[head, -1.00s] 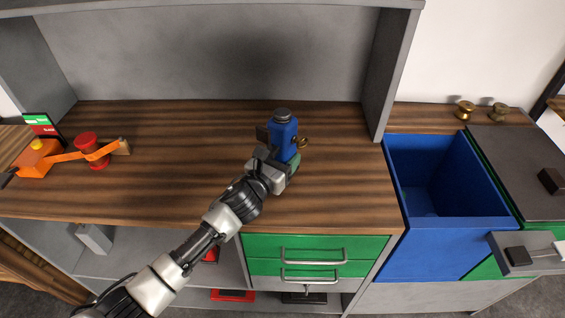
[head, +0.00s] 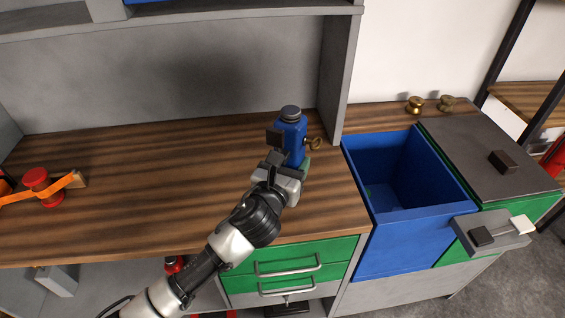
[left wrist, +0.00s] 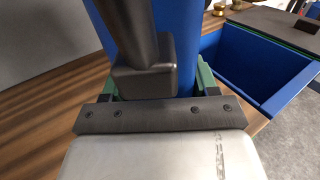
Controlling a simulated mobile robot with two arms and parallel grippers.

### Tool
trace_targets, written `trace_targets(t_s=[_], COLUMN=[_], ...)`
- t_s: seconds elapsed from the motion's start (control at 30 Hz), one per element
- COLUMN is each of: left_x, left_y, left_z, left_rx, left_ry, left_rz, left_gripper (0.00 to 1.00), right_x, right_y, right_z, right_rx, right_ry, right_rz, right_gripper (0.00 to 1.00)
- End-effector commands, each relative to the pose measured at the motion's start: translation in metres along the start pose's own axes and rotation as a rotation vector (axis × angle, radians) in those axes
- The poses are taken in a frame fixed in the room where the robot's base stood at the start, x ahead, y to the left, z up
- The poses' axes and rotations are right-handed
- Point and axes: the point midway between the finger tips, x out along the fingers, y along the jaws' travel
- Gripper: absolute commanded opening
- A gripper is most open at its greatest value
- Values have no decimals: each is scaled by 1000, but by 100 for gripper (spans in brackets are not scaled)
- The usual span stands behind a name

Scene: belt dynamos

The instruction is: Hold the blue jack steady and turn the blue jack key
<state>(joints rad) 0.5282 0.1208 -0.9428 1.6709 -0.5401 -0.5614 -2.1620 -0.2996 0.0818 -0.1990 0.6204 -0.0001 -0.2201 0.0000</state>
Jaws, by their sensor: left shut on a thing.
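The blue jack (head: 291,139) stands upright on the wooden worktop, near its right end. It has a dark round cap on top and also shows in the left wrist view (left wrist: 181,45). The brass jack key (head: 314,143) sticks out from its right side. My left gripper (head: 290,166) is shut on the lower part of the jack, with a green finger on each side in the wrist view. A dark block and bar on the jack's near side hide part of it there. My right gripper is in neither view.
An open blue bin (head: 405,175) adjoins the worktop's right end. A grey upright panel (head: 340,75) stands just behind the jack. Two brass knobs (head: 415,104) sit at the back right. A red and orange device (head: 43,188) is at the left. The middle worktop is clear.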

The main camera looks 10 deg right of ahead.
Motion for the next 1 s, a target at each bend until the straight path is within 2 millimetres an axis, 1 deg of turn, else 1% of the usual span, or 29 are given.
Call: trace_targets(t_s=[0.03, 0.37, 1.0], left_x=[0, 0, 0], left_y=[-1, 1, 42], left_z=[5, 3, -31], left_rx=[0, 1, 3], left_ry=[-10, -10, -10], left_rz=[-2, -2, -1], left_gripper=[0, 0, 0], right_x=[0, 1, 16], right_y=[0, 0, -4], right_z=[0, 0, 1], right_rx=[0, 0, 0], right_ry=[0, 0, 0], right_rz=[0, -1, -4], right_gripper=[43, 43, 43])
